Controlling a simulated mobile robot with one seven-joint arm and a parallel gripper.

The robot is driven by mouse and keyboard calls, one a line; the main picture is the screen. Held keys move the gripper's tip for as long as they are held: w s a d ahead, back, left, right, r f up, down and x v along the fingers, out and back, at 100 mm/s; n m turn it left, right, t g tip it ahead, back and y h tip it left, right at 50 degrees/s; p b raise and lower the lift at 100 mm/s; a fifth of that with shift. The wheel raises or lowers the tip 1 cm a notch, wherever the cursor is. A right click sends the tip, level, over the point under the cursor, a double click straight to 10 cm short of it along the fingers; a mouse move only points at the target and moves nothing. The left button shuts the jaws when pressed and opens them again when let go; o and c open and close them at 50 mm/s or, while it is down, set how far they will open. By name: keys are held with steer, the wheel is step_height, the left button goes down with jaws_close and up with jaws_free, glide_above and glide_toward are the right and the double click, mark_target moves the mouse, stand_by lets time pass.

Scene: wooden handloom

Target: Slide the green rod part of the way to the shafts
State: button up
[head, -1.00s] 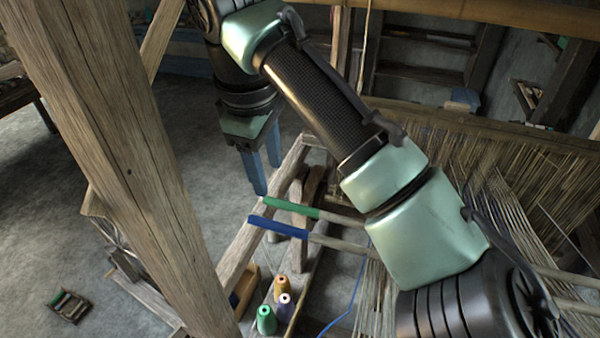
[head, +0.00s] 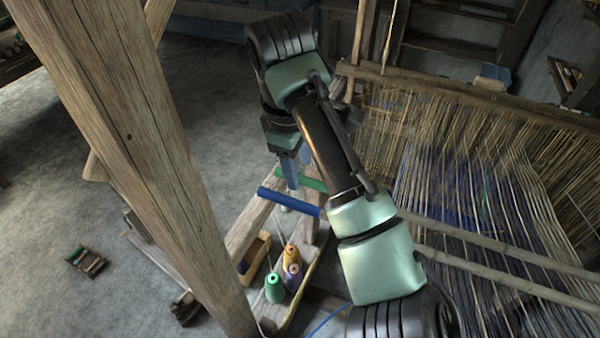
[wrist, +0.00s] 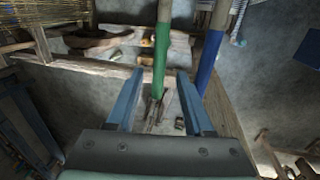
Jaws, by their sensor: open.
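The green rod (head: 314,184) lies beside the blue rod (head: 290,201) at the loom's side frame in the head view. My arm hides part of both rods. In the wrist view, the green rod (wrist: 161,62) runs between the two blue fingers of my gripper (wrist: 158,78), with room on both sides. The blue rod (wrist: 211,62) is outside the right finger. My gripper (head: 291,172) is open and points down over the green rod in the head view. Whether the fingers reach down around the rod I cannot tell. I cannot make out the shafts with certainty.
Several thread cones (head: 275,287) stand on the loom's lower beam near the rods. A thick wooden post (head: 135,150) rises at the left. Warp threads (head: 470,215) spread at the right. The floor (head: 50,215) at the left is mostly clear.

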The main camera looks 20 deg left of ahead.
steer(key=shift+w+f, duration=0.25)
steer(key=shift+f, duration=0.8)
jaws_close()
stand_by(0.7)
